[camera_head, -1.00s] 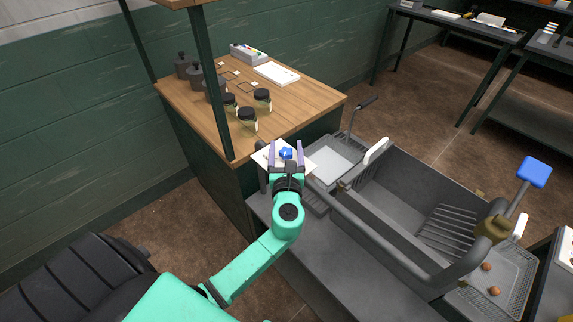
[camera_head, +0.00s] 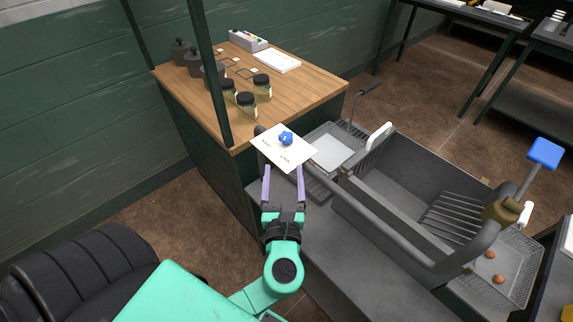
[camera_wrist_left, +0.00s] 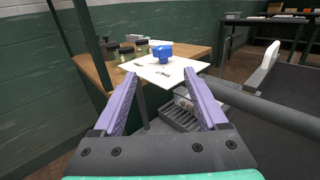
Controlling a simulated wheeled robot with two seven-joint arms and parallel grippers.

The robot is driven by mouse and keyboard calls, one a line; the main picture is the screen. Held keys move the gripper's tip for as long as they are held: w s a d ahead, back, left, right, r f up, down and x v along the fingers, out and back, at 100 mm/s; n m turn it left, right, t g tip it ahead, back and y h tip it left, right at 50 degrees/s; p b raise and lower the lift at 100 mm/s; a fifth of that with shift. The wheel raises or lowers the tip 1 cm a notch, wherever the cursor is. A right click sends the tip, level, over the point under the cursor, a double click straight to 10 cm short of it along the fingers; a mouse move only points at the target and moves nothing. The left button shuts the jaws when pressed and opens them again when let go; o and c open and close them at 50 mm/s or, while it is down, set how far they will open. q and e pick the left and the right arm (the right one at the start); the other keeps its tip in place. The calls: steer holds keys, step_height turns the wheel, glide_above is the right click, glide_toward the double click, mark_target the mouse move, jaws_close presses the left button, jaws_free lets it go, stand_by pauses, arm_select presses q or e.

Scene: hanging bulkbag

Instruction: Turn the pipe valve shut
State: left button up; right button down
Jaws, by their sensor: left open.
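A small blue knob (camera_head: 286,138) stands in front of a white card (camera_head: 272,150) with dark marks, near the left end of the grey pipe (camera_head: 345,198). In the left wrist view, the knob (camera_wrist_left: 162,51) is ahead, beyond my fingertips, with the card (camera_wrist_left: 148,72) around its base. My left gripper (camera_head: 283,170) is open and empty, its two purple fingers apart and pointing at the card. The fingers do not touch the knob. I cannot read the card's marks or tell the knob's turn. My right gripper is not in view.
A wooden table (camera_head: 310,95) with several jars stands behind the card. A brass fitting (camera_head: 502,210) with a blue paddle handle (camera_head: 545,153) is at far right.

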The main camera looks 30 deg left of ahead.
mark_target(282, 142)
arm_select(q)
steer(key=s+a+m+t+h+p, duration=0.2)
steer(key=s+a+m+h+p, duration=0.4)
steer(key=h, duration=0.5)
steer(key=shift+m, duration=0.5)
steer(key=w, duration=0.5)
steer(key=w+p, duration=0.1)
steer(key=w, duration=0.9)
steer(key=shift+w+d+r, duration=0.1)
steer(key=shift+d+r, duration=0.25)
